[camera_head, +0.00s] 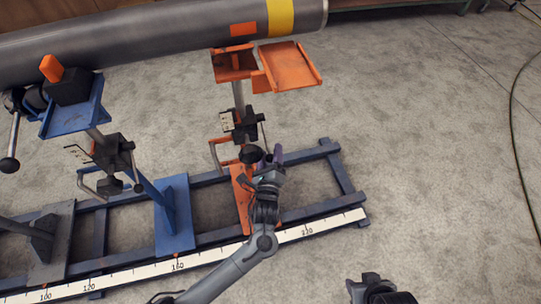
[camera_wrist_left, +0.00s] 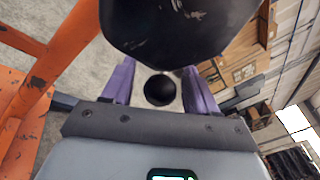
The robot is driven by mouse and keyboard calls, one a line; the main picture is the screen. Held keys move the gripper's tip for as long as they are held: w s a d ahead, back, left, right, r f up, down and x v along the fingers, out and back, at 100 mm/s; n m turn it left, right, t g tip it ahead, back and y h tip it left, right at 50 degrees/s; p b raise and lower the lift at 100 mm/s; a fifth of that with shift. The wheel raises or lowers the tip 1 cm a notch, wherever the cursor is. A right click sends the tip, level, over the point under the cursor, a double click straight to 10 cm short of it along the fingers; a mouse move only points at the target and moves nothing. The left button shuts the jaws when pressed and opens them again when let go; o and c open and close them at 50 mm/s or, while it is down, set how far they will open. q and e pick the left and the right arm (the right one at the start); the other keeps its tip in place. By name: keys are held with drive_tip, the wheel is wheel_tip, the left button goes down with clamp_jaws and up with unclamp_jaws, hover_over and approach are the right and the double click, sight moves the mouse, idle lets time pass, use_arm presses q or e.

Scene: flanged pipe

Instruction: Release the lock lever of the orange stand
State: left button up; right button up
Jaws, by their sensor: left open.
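The orange stand (camera_head: 236,190) rises from the floor frame, with a dark clamp block (camera_head: 245,125) on its post and orange plates (camera_head: 288,68) on top. My left gripper (camera_head: 270,156) is open beside the stand's post, just below the clamp block. In the left wrist view a round black knob (camera_wrist_left: 159,90) shows between the purple fingers, with gaps on both sides. I cannot tell whether it belongs to the lock lever. A large dark part (camera_wrist_left: 180,25) fills the top of that view. My right arm's dark end (camera_head: 380,290) shows at the bottom edge; its fingers are not clear.
A large grey pipe (camera_head: 150,42) with a yellow band spans the top. A blue stand (camera_head: 72,112) stands to the left. The base frame carries a white ruler strip (camera_head: 210,258). The concrete floor at right is clear except for a cable (camera_head: 512,110).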

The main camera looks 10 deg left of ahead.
use_arm(q)
drive_tip(key=shift+w, duration=0.45)
clamp_jaws()
